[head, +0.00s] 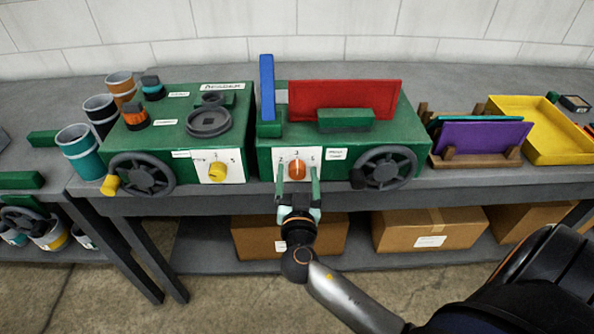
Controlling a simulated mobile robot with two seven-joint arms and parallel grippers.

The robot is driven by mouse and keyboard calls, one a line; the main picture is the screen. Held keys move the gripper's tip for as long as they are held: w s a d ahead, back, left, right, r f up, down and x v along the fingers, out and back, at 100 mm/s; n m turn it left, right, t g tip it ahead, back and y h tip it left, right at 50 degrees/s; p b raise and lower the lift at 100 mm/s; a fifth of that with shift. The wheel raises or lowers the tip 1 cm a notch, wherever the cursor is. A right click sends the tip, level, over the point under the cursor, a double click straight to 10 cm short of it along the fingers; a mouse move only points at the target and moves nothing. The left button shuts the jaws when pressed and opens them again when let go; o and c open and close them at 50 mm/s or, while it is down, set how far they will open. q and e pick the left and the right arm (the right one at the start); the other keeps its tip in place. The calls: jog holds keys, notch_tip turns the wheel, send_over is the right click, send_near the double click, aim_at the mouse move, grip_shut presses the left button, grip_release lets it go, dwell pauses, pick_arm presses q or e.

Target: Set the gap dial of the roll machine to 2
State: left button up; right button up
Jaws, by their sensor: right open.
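Two green machines stand side by side on the bench; their labels are too small to tell which is the roll machine. The right machine (350,162) has a white dial plate with an orange dial (297,169), whose pointer looks roughly upward, near the 3. The left machine (190,140) has a white plate with a yellow dial (217,171); its setting is hard to read. My right gripper (298,180) is open, its fingers on either side of the orange dial from below. Contact with the dial cannot be told. My left gripper is out of view.
Dark handwheels (388,168) (142,175) sit on both machine fronts. A red sheet (345,97) and blue lever (267,85) stand on the right machine. A purple panel rack (484,142) and yellow tray (560,140) lie right; cups (80,150) stand left. Boxes (425,229) fill the lower shelf.

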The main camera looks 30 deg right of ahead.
grip_shut()
dwell(0.7)
